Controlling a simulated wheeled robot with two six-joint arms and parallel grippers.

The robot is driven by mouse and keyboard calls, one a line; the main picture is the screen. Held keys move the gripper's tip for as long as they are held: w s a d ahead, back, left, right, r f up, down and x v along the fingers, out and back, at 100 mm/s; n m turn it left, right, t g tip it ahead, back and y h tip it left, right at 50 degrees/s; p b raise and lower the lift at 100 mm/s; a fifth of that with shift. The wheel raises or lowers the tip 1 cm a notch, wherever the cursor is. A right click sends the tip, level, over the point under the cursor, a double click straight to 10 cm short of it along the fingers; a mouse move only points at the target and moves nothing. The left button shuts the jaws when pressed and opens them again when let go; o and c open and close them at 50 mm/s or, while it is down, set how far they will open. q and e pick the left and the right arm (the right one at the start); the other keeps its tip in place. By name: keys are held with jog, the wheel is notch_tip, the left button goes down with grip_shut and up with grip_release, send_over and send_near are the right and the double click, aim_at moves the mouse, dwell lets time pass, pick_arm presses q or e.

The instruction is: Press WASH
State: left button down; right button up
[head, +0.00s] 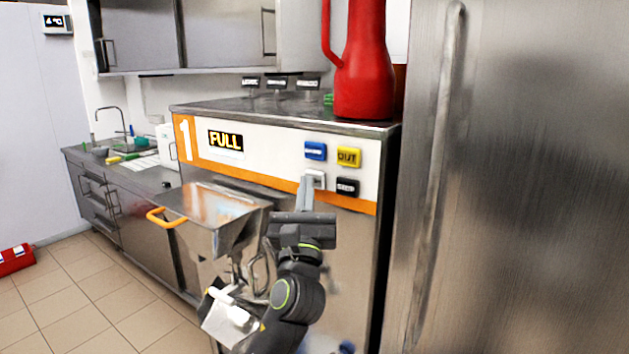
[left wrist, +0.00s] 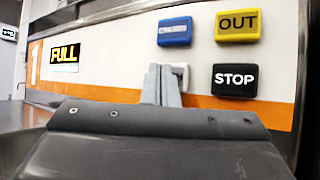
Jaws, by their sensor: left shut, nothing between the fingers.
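The front panel of machine 1 (head: 265,165) carries a blue button (head: 315,151), a yellow OUT button (head: 349,157), a black STOP button (head: 347,187) and a pale grey-white button (head: 318,177) below the blue one. No readable WASH label shows; the pale button's face is mostly hidden by my fingers. My left gripper (head: 306,183) is shut and empty, its tips at the pale button. In the left wrist view the fingers (left wrist: 162,84) overlap the left part of the pale button (left wrist: 182,75); contact cannot be told. My right gripper is not in view.
A FULL display (head: 226,140) is on the panel's left. A steel hopper with an orange handle (head: 167,217) juts out left of my arm. A red jug (head: 361,70) stands on top. A steel door (head: 520,180) closes off the right side.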

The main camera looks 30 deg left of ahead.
pick_arm(q)
jog(key=shift+w, duration=0.4)
jog(key=shift+s, duration=0.1)
dwell(0.5)
jog(key=shift+s+p, duration=0.6)
jog(key=shift+s, duration=0.25)
jog(key=s, duration=0.1)
jog(key=s+p, duration=0.1)
jog(key=s, duration=0.1)
jog(key=s+p, duration=0.1)
jog(key=s, duration=0.1)
jog(key=shift+a, duration=0.25)
dwell(0.5)
